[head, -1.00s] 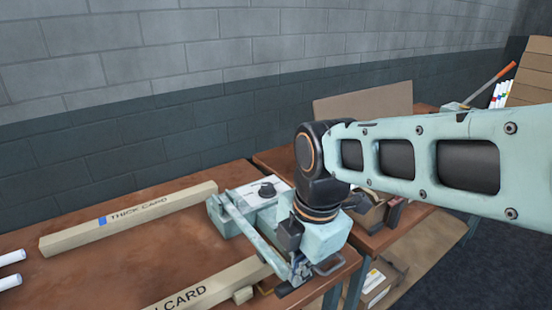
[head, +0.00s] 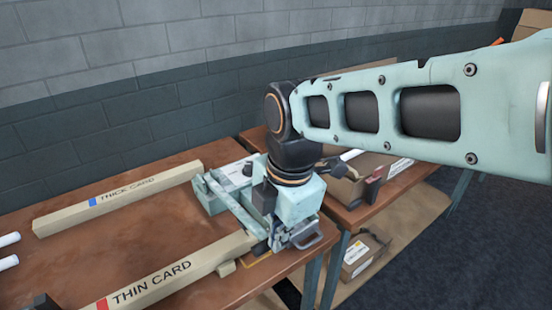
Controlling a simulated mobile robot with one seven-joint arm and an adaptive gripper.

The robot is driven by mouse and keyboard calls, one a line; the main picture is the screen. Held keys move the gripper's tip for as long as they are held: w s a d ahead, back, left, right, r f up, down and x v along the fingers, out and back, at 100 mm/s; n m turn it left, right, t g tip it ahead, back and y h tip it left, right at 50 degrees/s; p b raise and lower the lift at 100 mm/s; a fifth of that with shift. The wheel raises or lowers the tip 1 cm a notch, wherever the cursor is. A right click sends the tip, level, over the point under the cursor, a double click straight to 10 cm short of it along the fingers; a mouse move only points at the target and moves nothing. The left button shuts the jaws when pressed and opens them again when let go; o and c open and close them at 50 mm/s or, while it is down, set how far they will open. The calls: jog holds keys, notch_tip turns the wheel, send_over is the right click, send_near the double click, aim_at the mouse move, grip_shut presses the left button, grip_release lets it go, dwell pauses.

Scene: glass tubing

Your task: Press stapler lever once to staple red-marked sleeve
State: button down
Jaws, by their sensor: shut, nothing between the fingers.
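The pale green stapler (head: 213,196) stands at the right end of the brown bench. Its long lever (head: 232,207) slants from the back left down toward my gripper. The red-marked sleeve (head: 175,277), a long tan square tube lettered THIN CARD, lies on the bench in front. Its right end is at the front of the stapler, beside my gripper; I cannot tell how far in it sits. My gripper (head: 279,246) points down over the stapler's front end and the lever's near end. It is shut and empty. Its fingertips are partly hidden, and contact with the lever is unclear.
A blue-marked THICK CARD sleeve (head: 120,203) lies farther back on the bench (head: 95,245). White tubes (head: 8,240) lie at the left edge. A second bench (head: 345,212) holds an open carton; a box (head: 365,254) stands below. The brick wall is behind.

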notch_tip(320, 180, up, 10)
jog(key=s+p, duration=0.1)
jog(key=shift+s+d+f, duration=0.15)
jog(key=shift+s+d, duration=0.1)
jog(key=shift+d, duration=0.2)
jog(key=s+d+f+m+t+h, duration=0.15)
jog(key=d+m, duration=0.35)
jog(key=m, duration=0.7)
jog(key=s+d+f+m+t+y, duration=0.1)
jog(key=d+f+m+t, duration=0.35)
jog(key=m, duration=0.75)
notch_tip(320, 180, up, 15)
jog(key=d+g+p, duration=0.1)
jog(key=g+p, duration=0.1)
jog(key=p, duration=1.1)
jog(key=shift+w+m+p, duration=0.25)
jog(key=shift+m+p, duration=0.1)
jog(key=shift+m, duration=0.05)
jog(key=shift+h, duration=0.25)
